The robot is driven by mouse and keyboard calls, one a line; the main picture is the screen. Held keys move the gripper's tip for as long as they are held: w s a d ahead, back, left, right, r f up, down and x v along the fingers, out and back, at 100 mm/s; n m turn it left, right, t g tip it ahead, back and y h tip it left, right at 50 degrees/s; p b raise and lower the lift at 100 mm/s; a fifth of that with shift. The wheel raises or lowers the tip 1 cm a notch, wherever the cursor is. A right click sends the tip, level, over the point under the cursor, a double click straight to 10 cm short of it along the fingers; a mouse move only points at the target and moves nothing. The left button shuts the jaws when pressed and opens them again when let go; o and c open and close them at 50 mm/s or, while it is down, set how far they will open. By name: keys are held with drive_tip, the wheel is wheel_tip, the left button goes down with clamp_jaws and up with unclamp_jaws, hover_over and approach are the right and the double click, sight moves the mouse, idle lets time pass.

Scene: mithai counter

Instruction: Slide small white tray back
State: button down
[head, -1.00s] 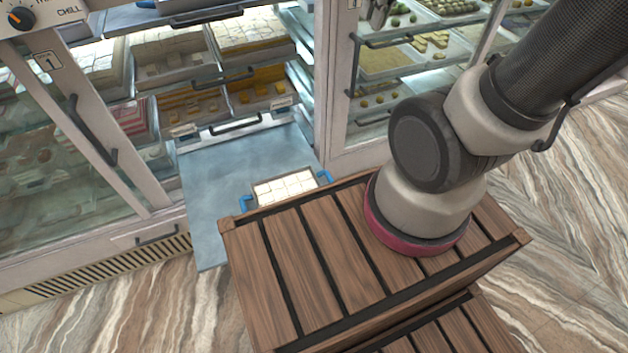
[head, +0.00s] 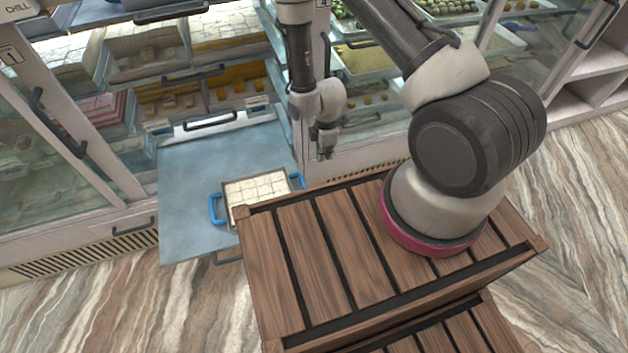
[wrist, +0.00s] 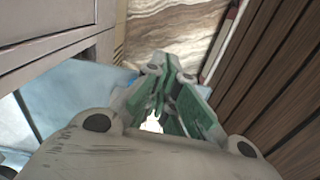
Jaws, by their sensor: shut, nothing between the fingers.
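The small tray (head: 226,188) holds rows of white sweets and has a blue handle at its left end (head: 215,209) and right end (head: 298,180). It rests on the pulled-out blue-grey shelf (head: 185,195) of the counter, its front edge partly hidden by the wooden crate top. My gripper (head: 325,154) is shut and empty, pointing down just right of the right handle and apart from it in the head view. In the wrist view my green-padded fingers (wrist: 160,108) hide most of what lies below; a small bright patch shows between them.
The slatted wooden crate top (head: 330,240) under my arm stands close in front of the shelf. The glass-fronted counter (head: 370,140) is just behind my gripper. Trays of sweets (head: 215,95) sit inside the open bay behind the shelf. Marble-patterned floor (head: 120,305) is clear at left.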

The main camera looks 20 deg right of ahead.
drive_tip(key=a+f, duration=0.4)
drive_tip(key=f, duration=0.8)
drive_tip(key=shift+s, duration=0.45)
drive_tip(key=shift+a, duration=0.1)
